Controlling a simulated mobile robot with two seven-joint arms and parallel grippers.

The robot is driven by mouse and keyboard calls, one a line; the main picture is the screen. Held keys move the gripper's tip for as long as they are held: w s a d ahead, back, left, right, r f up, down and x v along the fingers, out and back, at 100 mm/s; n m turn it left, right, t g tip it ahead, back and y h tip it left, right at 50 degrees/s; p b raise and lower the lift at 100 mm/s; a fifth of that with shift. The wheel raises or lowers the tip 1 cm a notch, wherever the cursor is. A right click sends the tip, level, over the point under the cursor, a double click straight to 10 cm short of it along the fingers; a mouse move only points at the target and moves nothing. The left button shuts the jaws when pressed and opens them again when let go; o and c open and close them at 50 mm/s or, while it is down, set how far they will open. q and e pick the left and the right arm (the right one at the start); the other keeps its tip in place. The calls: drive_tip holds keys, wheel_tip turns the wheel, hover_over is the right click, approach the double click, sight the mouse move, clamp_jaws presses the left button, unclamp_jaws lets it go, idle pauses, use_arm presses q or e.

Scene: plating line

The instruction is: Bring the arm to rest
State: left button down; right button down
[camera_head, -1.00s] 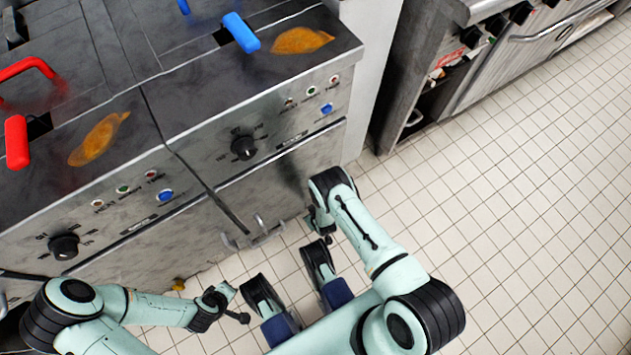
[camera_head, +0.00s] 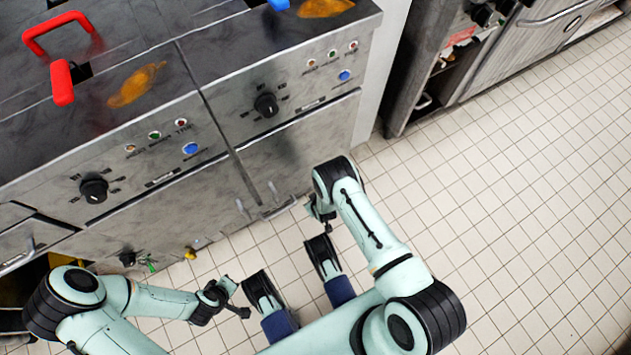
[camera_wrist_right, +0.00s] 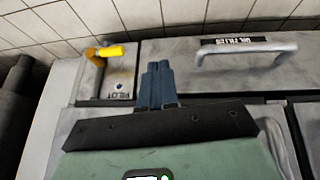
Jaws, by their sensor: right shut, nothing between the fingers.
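My right arm comes in from the right of the head view, bent, and its gripper (camera_head: 324,218) hangs low by the front of the steel cooking unit (camera_head: 290,165). In the right wrist view the right gripper (camera_wrist_right: 157,68) shows its dark blue fingers together, with nothing between them. My left gripper (camera_head: 238,298) is at the lower left of the head view, above the floor. Its fingers are too small to judge. I see no object held by either arm.
A yellow-handled valve (camera_wrist_right: 108,51) sits beside a drawer handle (camera_wrist_right: 218,47) in the wrist view. The tiled floor (camera_head: 520,210) is clear at right.

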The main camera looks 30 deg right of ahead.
use_arm(q)
drive_tip(key=shift+s+a, duration=0.15)
use_arm(e)
drive_tip(key=shift+s+a+r, duration=0.1)
drive_tip(key=shift+a, duration=0.05)
idle(0.5)
